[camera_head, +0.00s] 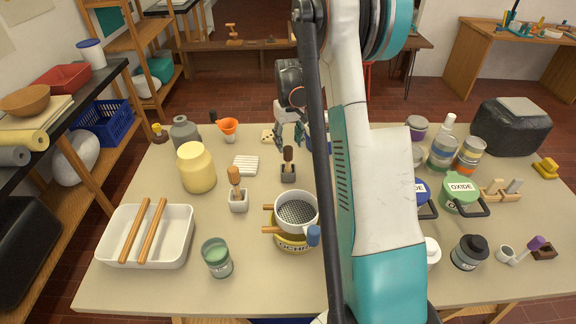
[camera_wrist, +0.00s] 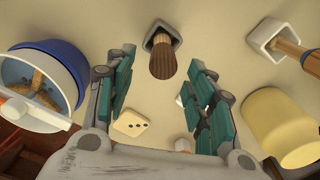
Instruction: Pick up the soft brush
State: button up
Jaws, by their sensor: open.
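A brush with a dark head (camera_head: 288,154) stands upright in a small grey holder (camera_head: 288,173) near the table's middle; the wrist view shows this brush (camera_wrist: 162,62) and its holder (camera_wrist: 158,34). A second brush with a wooden-coloured handle (camera_head: 234,178) stands in a white holder (camera_head: 238,201), and also shows at the wrist view's upper right (camera_wrist: 292,47). I cannot tell by look which is the soft one. My gripper (camera_head: 288,136) is open and empty, just behind and above the dark brush. In the wrist view the dark brush appears between the fingers (camera_wrist: 163,88), apart from both.
A yellow jar (camera_head: 197,170) and a ribbed white block (camera_head: 245,165) stand left of the dark brush. A sieve (camera_head: 296,211) on a yellow pot is in front. A blue-rimmed container (camera_wrist: 42,85) is close beside the left finger. My arm hides part of the table's right half.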

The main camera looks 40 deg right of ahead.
aim_at(288, 147)
jog(key=shift+a+f+b, duration=0.15)
jog(key=shift+f+b, duration=0.75)
jog(key=shift+f, duration=1.85)
jog(key=c, duration=1.2)
